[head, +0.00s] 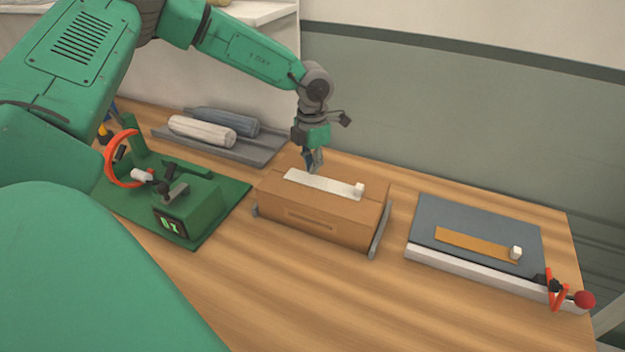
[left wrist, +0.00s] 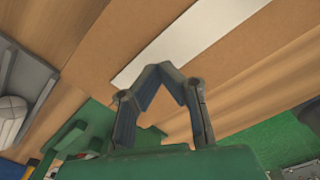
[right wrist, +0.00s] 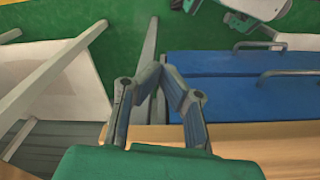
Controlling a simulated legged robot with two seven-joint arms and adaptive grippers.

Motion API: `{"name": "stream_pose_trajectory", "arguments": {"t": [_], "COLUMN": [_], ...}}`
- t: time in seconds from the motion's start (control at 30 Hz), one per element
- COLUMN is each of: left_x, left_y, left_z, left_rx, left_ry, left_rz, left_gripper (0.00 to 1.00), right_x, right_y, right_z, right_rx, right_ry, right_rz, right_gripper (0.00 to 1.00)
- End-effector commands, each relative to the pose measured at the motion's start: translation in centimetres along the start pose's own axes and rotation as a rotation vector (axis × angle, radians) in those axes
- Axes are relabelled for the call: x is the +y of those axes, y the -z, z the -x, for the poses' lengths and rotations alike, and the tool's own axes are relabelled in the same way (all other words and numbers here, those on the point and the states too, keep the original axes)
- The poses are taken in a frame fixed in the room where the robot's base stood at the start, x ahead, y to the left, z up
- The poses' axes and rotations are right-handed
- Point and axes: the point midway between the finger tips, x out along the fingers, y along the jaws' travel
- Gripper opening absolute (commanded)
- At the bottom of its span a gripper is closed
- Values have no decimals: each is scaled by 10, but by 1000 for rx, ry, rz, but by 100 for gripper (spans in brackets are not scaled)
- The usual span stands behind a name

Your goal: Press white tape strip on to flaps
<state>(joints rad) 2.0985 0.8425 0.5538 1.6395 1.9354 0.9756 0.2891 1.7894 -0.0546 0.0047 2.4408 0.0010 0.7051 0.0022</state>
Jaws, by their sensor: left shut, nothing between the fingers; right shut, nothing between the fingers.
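A closed brown cardboard box (head: 290,222) stands mid-table with a white tape strip (head: 318,183) lying lengthwise along its top flaps. A small white block (head: 359,189) is at the strip's right end. My left gripper (head: 313,166) points down at the back edge of the box top, near the strip's left half. In the left wrist view its fingers (left wrist: 165,70) are shut and empty, beside the strip (left wrist: 175,42); whether they touch the box is unclear. My right gripper (right wrist: 164,70) shows only in the right wrist view, shut and empty, away from the box.
A green tape device (head: 190,212) with a red ring stands left of the box. A grey tray (head: 265,152) with two rolls is behind it. A grey board (head: 480,215) with an orange strip (head: 470,243) lies right. A blue object (right wrist: 240,85) is near my right gripper.

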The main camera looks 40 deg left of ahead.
Motion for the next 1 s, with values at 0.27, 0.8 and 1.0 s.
{"name": "stream_pose_trajectory", "arguments": {"t": [0.27,0.8,1.0], "left_x": [0,0,0], "left_y": [0,0,0], "left_z": [-2,-12,-17], "left_rx": [0,0,0], "left_ry": [0,-1,-1], "left_rz": [0,0,0], "left_gripper": [0,0,0], "right_x": [0,0,0], "right_y": [0,0,0], "right_z": [-1,-6,-7], "right_rx": [0,0,0], "right_ry": [0,0,0], "right_rz": [0,0,0], "right_gripper": [0,0,0]}}
